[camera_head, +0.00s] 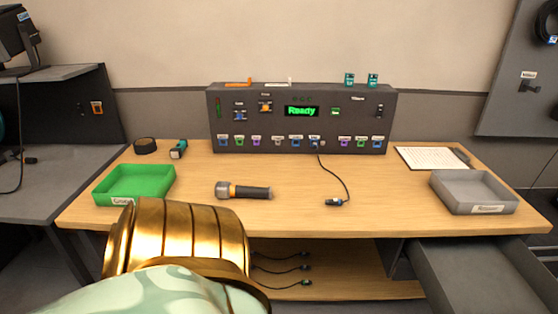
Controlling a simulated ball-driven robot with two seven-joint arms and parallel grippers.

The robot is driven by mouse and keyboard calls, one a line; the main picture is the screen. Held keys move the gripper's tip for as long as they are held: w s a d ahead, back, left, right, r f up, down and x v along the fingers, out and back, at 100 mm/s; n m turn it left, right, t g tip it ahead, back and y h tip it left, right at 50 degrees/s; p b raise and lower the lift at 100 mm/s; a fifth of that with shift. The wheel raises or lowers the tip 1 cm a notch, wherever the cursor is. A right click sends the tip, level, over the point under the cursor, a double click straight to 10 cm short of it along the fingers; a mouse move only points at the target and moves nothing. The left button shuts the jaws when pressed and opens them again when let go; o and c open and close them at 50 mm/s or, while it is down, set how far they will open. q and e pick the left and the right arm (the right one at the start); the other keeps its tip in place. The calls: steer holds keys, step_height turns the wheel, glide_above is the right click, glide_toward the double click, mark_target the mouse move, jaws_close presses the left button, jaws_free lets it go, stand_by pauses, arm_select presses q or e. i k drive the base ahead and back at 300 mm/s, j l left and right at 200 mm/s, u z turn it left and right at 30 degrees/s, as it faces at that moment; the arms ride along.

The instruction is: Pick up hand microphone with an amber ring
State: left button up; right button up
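The hand microphone (252,192) lies on its side on the wooden desk (300,210), left of the middle and near the front edge. Its grey head points left, an amber ring shows behind the head, and its dark handle points right. Nothing is holding it. A gold and pale green part of my own arm fills the lower left foreground, in front of the desk edge. No fingertips of either gripper show in the view.
A green tray (98,193) stands left of the microphone and a grey tray (470,208) stands far right. A control console (270,118) stands behind. A cable with a plug (337,203) lies right of the microphone. An open drawer (480,270) juts out at lower right.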

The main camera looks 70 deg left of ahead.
mark_target(222, 189)
steer(key=u, duration=2.55)
